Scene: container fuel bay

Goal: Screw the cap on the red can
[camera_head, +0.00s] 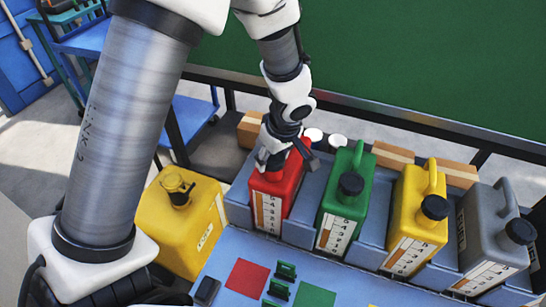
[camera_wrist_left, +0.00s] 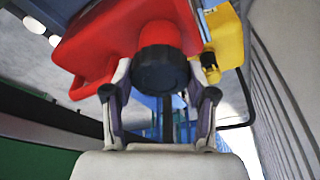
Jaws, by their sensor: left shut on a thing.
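The red can (camera_head: 270,195) stands in the blue rack, at the left end of the row, with a level scale on its front. My left gripper (camera_head: 273,158) is over its top and hides the spout in the head view. In the left wrist view, the black cap (camera_wrist_left: 160,62) sits between the two fingers, which are shut on its sides. The cap is against the neck of the red can (camera_wrist_left: 105,40). I cannot tell how far it is threaded. My right gripper is not in view.
A green can (camera_head: 340,210), a yellow can (camera_head: 412,225) and a grey can (camera_head: 490,240), all with black caps, stand to the right. A large yellow container (camera_head: 180,235) stands to the left. White round things (camera_head: 337,140) and cardboard boxes lie behind.

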